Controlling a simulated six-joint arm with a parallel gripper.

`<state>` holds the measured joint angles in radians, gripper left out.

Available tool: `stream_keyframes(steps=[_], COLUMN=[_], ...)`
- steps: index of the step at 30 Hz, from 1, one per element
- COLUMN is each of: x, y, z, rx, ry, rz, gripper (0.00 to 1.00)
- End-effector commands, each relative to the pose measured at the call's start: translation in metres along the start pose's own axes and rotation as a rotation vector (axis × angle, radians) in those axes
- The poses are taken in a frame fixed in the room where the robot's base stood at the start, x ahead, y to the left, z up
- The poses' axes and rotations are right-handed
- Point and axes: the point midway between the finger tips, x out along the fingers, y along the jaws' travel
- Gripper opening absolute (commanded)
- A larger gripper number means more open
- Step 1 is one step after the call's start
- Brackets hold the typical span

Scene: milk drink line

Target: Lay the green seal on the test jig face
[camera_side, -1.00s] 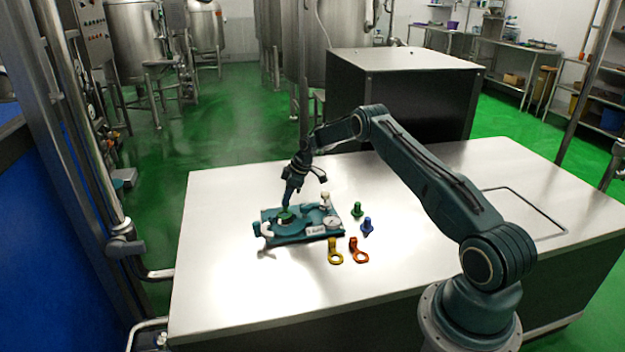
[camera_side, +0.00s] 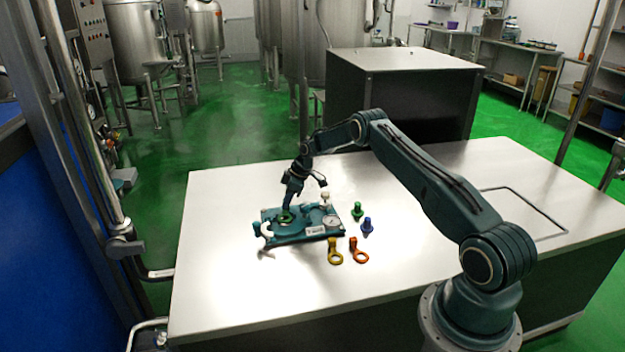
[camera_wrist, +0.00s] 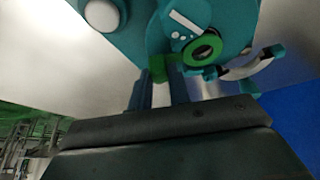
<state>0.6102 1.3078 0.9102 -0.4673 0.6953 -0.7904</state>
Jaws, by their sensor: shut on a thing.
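The green seal (camera_wrist: 202,48) shows in the wrist view as a bright ring with a dark centre, over the round face of the teal test jig (camera_wrist: 232,14). A green part joined to or close beside it sits between my fingertips. My gripper (camera_wrist: 160,80) is shut on that green part. In the side view the seal (camera_side: 287,217) appears as a small green ring at the jig (camera_side: 298,238), at the tip of my gripper (camera_side: 288,207), which points down from above. I cannot tell whether the ring fully touches the face.
The jig carries a dial gauge (camera_side: 332,222) and a white curved handle (camera_side: 266,231). Right of it stand a green plug (camera_side: 357,210) and a blue plug (camera_side: 367,227). A yellow ring piece (camera_side: 335,254) and an orange one (camera_side: 359,254) lie in front. The steel table (camera_side: 230,290) is otherwise largely clear.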

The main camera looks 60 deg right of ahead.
Motion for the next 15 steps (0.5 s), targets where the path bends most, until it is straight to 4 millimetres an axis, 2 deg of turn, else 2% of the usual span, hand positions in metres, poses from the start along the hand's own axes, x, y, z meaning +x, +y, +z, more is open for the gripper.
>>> stream_keyframes(steps=[15], x=[0.007], y=[0.0001], z=[0.0029], rx=[0.0], ry=[0.0], rz=[0.0], gripper=[0.0])
